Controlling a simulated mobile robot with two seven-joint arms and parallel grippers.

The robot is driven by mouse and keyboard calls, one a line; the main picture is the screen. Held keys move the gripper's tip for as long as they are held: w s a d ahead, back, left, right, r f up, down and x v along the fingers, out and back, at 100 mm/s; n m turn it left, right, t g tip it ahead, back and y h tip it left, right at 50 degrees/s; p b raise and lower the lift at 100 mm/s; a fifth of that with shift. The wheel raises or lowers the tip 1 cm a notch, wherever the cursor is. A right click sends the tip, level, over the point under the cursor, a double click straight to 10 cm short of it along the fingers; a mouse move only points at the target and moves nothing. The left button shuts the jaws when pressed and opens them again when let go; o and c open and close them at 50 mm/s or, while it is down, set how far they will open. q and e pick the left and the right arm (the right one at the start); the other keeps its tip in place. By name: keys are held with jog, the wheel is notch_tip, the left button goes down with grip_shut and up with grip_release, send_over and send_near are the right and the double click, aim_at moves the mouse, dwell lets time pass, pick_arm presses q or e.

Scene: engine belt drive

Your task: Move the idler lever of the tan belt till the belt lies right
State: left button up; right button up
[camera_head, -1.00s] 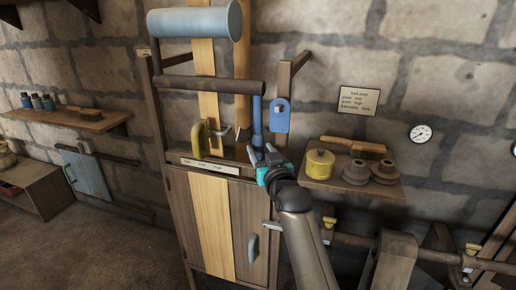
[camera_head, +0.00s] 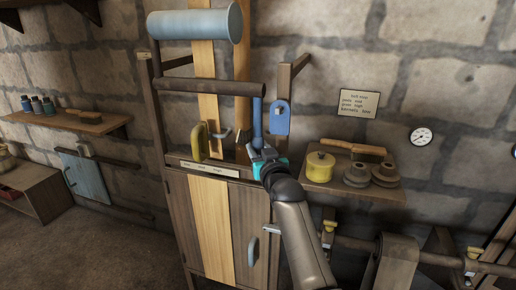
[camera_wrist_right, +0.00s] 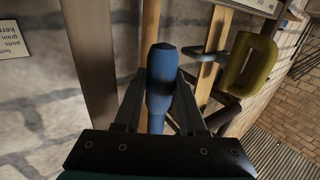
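The tan belt (camera_head: 207,115) runs as two vertical bands between the pale blue roller (camera_head: 195,22) and the cabinet below. A lever with a blue handle (camera_head: 257,122) hangs beside the right-hand band; it also shows in the right wrist view (camera_wrist_right: 161,72). My right gripper (camera_head: 258,150) is at the lower end of this handle. In the right wrist view its fingers stand on both sides of the handle, with a narrow gap seeming to show; firm contact cannot be seen. My left gripper is out of view.
A yellow handle (camera_head: 198,141) and a small grey handle (camera_head: 221,135) are left of my right gripper. A blue plate (camera_head: 280,118) hangs to its right. A shelf (camera_head: 345,188) with a yellow pot (camera_head: 320,166) stands further right. A dark bar (camera_head: 210,86) crosses above.

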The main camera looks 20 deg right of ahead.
grip_shut()
dwell(0.9)
